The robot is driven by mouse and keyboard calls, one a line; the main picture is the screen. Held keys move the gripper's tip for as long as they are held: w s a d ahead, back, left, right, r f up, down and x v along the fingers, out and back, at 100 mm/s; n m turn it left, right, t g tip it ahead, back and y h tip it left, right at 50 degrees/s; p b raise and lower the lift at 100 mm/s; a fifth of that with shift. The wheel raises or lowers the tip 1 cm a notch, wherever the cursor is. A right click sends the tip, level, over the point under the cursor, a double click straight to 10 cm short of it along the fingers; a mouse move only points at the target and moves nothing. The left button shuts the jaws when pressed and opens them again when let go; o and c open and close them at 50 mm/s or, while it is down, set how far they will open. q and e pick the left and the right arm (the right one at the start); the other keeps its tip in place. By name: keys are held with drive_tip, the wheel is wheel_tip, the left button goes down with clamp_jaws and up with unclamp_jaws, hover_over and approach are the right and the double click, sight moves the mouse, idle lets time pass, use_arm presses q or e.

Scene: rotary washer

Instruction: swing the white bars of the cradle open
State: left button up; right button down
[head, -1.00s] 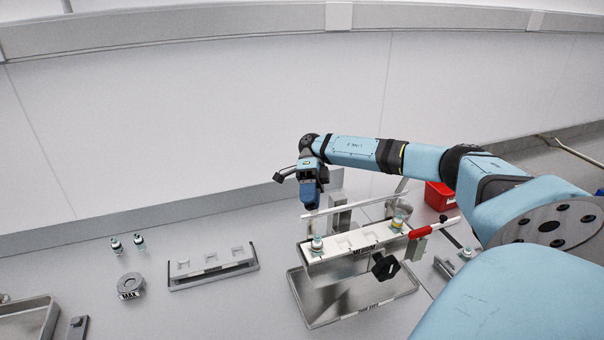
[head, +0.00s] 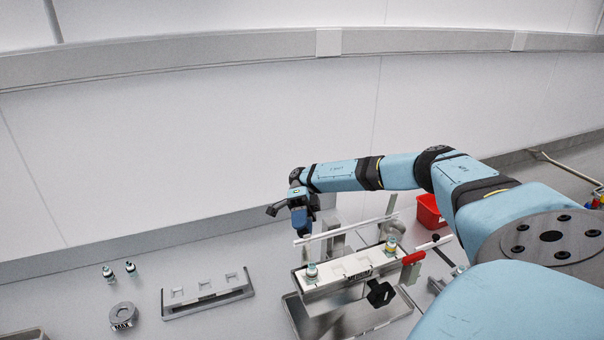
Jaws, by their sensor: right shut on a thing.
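The cradle (head: 338,275) is a light, tray-like holder with a "MEDIUM" label and square openings, set above a metal pan. A long white bar (head: 350,227) runs along its back side, and a shorter white bar (head: 391,204) stands slanted near its right end. My right gripper (head: 306,234) points down at the left end of the long bar and is shut on it; its fingertips are small and partly hidden. My left gripper is out of view.
Capped vials stand at the cradle's left (head: 311,271) and right (head: 391,244) ends. A slotted rack (head: 207,294), a round "MAX" weight (head: 123,316) and two small vials (head: 119,270) are to the left. A red bin (head: 430,210) stands behind right. Bench between rack and cradle is clear.

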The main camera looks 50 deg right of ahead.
drive_tip(key=c, duration=0.8)
unclamp_jaws()
drive_tip(key=shift+r, duration=0.1)
wheel_tip(320, 180, up, 20)
drive_tip(key=shift+f, duration=0.1)
drive_tip(key=shift+a, duration=0.1)
